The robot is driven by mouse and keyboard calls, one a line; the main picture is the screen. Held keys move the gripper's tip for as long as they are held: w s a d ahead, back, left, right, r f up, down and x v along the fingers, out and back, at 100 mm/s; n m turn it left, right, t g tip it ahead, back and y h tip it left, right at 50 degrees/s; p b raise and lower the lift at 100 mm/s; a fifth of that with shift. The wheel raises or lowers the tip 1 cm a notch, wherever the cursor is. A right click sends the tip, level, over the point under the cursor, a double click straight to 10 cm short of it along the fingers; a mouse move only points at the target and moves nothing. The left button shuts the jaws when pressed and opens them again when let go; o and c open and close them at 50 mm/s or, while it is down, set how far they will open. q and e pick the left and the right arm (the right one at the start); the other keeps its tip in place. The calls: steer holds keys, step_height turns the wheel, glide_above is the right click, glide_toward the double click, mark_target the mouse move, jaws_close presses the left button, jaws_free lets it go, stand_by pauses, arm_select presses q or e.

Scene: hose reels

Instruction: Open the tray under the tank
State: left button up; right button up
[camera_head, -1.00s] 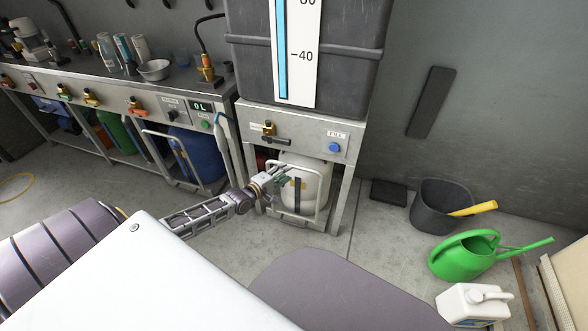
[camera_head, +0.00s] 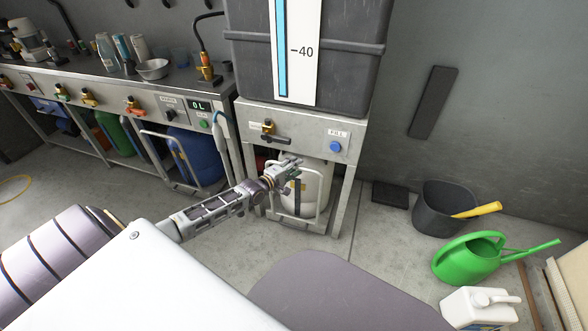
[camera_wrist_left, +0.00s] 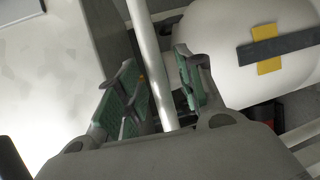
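The dark grey tank (camera_head: 335,60) stands on a steel stand (camera_head: 300,125). Under it, a tray with a pale hoop-shaped front rail (camera_head: 296,224) carries a white canister (camera_head: 312,185) with a dark strap. The tray sits between the stand's legs. My left gripper (camera_head: 293,164) is at the upper front of the canister and hides part of the rail. In the left wrist view, the open left gripper (camera_wrist_left: 160,92) has its green-padded fingers on either side of the pale rail (camera_wrist_left: 148,45), with a small gap visible. My right gripper is not in view.
A valve (camera_head: 268,130) and a blue button (camera_head: 335,147) are on the stand's front. A bucket (camera_head: 440,208), green watering can (camera_head: 475,258) and white jug (camera_head: 480,308) stand on the floor at right.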

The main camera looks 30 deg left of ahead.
arm_select(q)
steer(key=shift+w, duration=0.1)
jaws_close()
stand_by(0.3)
stand_by(0.4)
